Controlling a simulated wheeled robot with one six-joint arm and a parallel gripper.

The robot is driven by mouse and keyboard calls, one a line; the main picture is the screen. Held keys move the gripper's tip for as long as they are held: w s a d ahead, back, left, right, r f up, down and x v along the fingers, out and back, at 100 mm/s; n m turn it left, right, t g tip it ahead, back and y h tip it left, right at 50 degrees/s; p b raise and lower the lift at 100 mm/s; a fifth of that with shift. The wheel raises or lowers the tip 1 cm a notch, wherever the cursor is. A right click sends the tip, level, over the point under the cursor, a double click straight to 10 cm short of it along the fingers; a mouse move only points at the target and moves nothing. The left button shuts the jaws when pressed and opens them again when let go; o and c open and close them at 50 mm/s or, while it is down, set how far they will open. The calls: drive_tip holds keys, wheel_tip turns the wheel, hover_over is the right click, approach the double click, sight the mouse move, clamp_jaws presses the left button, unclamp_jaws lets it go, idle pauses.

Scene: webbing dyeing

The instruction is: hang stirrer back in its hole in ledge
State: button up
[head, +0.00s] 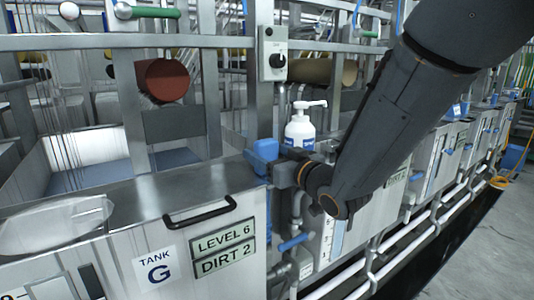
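My gripper (284,173) is in the middle of the head view, beside the right end of the metal ledge (165,189) on top of tank G. A blue blocky piece (264,150) shows at its tip. I cannot tell whether this is the stirrer's handle or another part. No stirrer shaft or paddle can be made out. No hole in the ledge can be made out; the ledge's right end is partly covered by the gripper and the blue piece. The fingers are too small and dark to tell whether they are open or shut.
A white pump bottle (303,127) stands just behind my gripper. A black handle (200,211) sticks out from tank G's front. A clear plastic bag (52,223) lies at the left. A control box (272,53) is on the upright post. White pipes (431,231) run low at the right.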

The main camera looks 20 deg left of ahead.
drive_tip(key=shift+s+d, duration=0.1)
drive_tip(key=v, duration=0.7)
drive_tip(key=shift+s+d+b, duration=0.2)
drive_tip(key=shift+b, duration=0.25)
